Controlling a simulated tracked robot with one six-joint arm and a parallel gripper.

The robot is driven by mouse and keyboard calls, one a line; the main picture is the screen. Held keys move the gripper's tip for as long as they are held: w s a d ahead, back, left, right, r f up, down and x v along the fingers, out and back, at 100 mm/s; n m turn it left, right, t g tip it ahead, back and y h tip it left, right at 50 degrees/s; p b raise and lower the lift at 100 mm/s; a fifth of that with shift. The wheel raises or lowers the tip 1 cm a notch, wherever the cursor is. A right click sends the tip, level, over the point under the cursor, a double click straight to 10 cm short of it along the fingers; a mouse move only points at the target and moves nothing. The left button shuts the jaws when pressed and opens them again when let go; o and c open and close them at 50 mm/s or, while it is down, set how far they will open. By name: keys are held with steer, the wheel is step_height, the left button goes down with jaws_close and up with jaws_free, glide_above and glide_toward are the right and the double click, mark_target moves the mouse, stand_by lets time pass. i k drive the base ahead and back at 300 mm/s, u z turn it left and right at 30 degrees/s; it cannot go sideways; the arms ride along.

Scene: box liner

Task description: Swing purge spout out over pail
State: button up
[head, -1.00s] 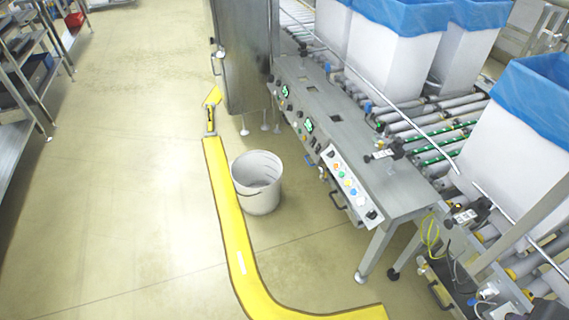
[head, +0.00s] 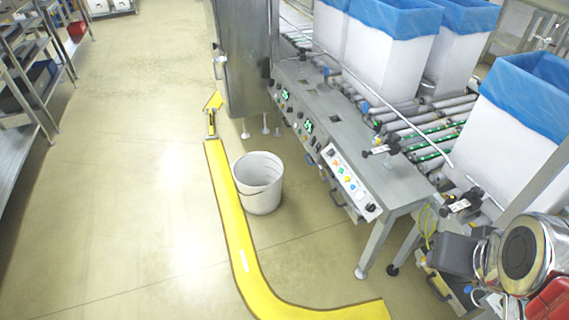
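The white pail (head: 258,190) stands upright on the floor, left of the grey machine console (head: 345,145) and against the yellow strip. It has a thin wire handle, and its open top shows nothing above it. No gripper fingers show.
A yellow floor strip (head: 232,220) curves past the pail. White bins with blue liners (head: 480,140) stand on rollers at the right. A steel cabinet (head: 242,60) is behind the pail. Shelving (head: 30,90) stands at far left. The floor between is free.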

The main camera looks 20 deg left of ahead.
mark_target(320, 166)
steer(key=u, duration=1.2)
steer(key=i, duration=1)
steer(key=u, duration=0.05)
